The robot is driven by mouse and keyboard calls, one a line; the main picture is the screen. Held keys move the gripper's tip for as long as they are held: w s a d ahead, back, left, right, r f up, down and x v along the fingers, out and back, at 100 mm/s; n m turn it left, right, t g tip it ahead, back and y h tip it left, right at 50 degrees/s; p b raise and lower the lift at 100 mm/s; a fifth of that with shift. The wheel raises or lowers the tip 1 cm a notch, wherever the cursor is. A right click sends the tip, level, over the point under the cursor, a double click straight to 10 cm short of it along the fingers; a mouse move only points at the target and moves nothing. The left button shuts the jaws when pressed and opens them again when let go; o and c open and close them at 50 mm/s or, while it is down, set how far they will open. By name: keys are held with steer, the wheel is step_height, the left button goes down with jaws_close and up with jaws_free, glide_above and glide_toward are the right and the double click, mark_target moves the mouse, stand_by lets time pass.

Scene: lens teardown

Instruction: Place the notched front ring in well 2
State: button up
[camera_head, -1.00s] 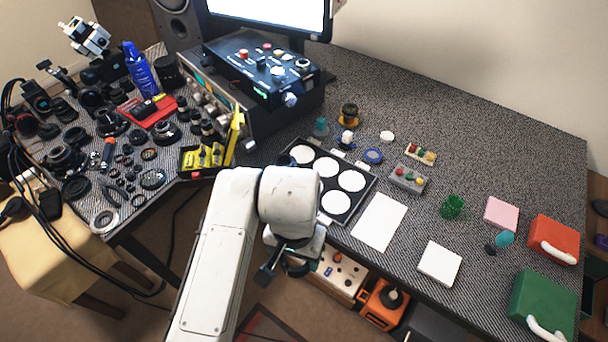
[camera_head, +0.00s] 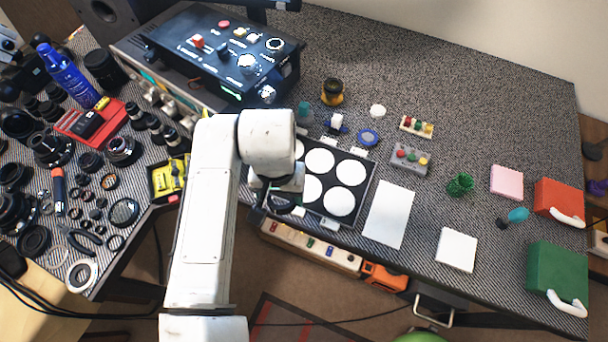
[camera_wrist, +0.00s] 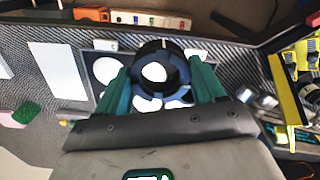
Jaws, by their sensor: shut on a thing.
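The black ring (camera_wrist: 161,66) sits between the two teal fingers of my gripper (camera_wrist: 163,88) in the wrist view. In the head view my gripper (camera_head: 276,205) and the dark ring (camera_head: 284,204) are at the left front part of the black tray (camera_head: 329,182). The tray has several round white wells, such as one at its front right (camera_head: 339,201). My arm hides the tray's left side. I cannot read any well number, nor tell the ring's height above the tray.
A white sheet (camera_head: 388,214) lies right of the tray. A yellow-lined bin (camera_head: 168,178) and a large instrument (camera_head: 208,52) stand to the left. The back right of the table is clear.

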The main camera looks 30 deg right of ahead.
steer(key=w+d+f, duration=0.1)
steer(key=d+f, duration=0.1)
steer(key=d, duration=0.1)
steer(key=w+d+f+p, duration=0.1)
steer(key=w+d+f, duration=0.1)
steer(key=f, duration=0.1)
steer(key=w+d+f, duration=0.1)
steer(key=d+f, duration=0.1)
steer(key=d, duration=0.1)
steer(key=shift+w+d+f, duration=0.25)
steer(key=shift+d+f, duration=0.05)
steer(key=shift+f, duration=0.05)
steer(key=shift+w+d+f+p, duration=0.15)
steer(key=shift+f+p, duration=0.5)
steer(key=shift+f, duration=1.15)
steer(key=shift+f, duration=0.1)
steer(key=o, duration=1.1)
